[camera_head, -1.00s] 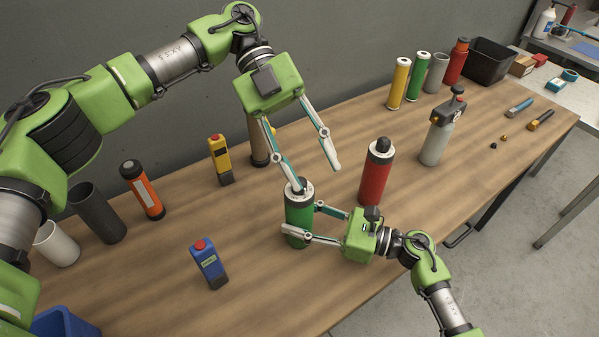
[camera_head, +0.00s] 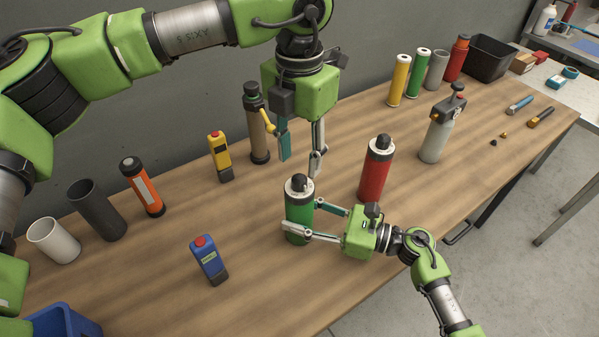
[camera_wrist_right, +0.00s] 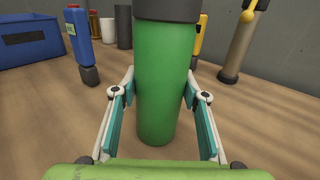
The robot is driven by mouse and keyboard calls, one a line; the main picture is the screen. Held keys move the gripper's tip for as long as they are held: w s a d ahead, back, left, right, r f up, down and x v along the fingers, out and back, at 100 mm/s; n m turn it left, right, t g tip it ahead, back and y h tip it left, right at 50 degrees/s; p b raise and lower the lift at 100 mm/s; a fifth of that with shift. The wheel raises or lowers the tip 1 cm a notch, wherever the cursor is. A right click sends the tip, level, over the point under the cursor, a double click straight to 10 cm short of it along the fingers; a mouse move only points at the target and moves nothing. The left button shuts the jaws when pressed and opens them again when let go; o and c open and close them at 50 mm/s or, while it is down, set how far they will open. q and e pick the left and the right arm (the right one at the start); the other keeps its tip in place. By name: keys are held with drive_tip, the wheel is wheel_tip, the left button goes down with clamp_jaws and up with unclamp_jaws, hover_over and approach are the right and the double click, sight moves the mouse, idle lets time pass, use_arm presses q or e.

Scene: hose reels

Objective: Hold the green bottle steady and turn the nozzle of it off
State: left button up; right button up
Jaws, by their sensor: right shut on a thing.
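The green bottle (camera_head: 298,212) stands upright on the wooden table, with a pale collar and a dark nozzle (camera_head: 298,181) on top. My right gripper (camera_head: 303,216) is shut on the bottle's body from the right. In the right wrist view the green bottle (camera_wrist_right: 163,85) sits between both finger pads; its nozzle is out of that picture. My left gripper (camera_head: 301,164) is open and empty, pointing down, above and a little behind the nozzle and apart from it.
A red bottle (camera_head: 376,172) stands right of the green one. A tan bottle with a yellow lever (camera_head: 258,137) stands close behind my left gripper. A blue device (camera_head: 209,262) and a yellow device (camera_head: 220,158) stand to the left. The table front is mostly clear.

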sight(299, 177)
use_arm(q)
wheel_tip(299, 177, down, 5)
drive_tip(key=shift+f, duration=0.15)
clamp_jaws()
